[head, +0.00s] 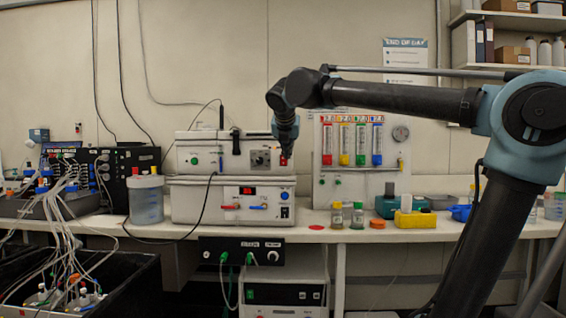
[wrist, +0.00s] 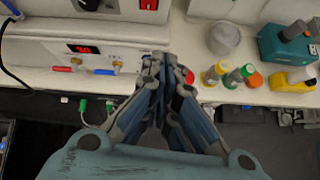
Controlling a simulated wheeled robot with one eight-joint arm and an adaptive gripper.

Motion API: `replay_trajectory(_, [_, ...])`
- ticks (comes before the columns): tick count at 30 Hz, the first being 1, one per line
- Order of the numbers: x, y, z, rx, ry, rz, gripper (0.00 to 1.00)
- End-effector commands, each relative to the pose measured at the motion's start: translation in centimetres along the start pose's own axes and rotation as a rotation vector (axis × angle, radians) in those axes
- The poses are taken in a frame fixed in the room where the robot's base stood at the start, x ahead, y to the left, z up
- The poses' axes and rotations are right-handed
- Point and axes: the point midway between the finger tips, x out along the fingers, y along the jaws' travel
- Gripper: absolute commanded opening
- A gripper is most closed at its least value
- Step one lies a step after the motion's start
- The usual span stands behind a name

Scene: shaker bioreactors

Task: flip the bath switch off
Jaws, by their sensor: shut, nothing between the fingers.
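The white two-part bench unit stands on the bench; its lower part (head: 190,210) has a red display, which also shows in the wrist view (wrist: 82,49), and red and blue taps. A red rocker-like switch (wrist: 149,4) is on the upper part. I cannot read which one is labelled for the bath, nor their positions. My gripper (wrist: 160,62) is shut and empty, pointing toward the unit's right end. In the head view my gripper (head: 286,150) overlaps the upper part's right side. Contact cannot be told.
A tub (head: 146,200) stands left of the unit. A black control box (head: 241,251) hangs below the bench edge. Cables run across the bench front at left.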

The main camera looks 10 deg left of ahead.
Motion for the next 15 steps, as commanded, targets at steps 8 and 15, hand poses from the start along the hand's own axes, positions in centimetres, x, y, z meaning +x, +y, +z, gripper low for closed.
replay_trajectory(8, [-1.1, 2.6, 1.2, -0.125, -0.028, 0.031, 0.00])
replay_trajectory(15, [-1.1, 2.6, 1.2, -0.124, -0.028, 0.030, 0.00])
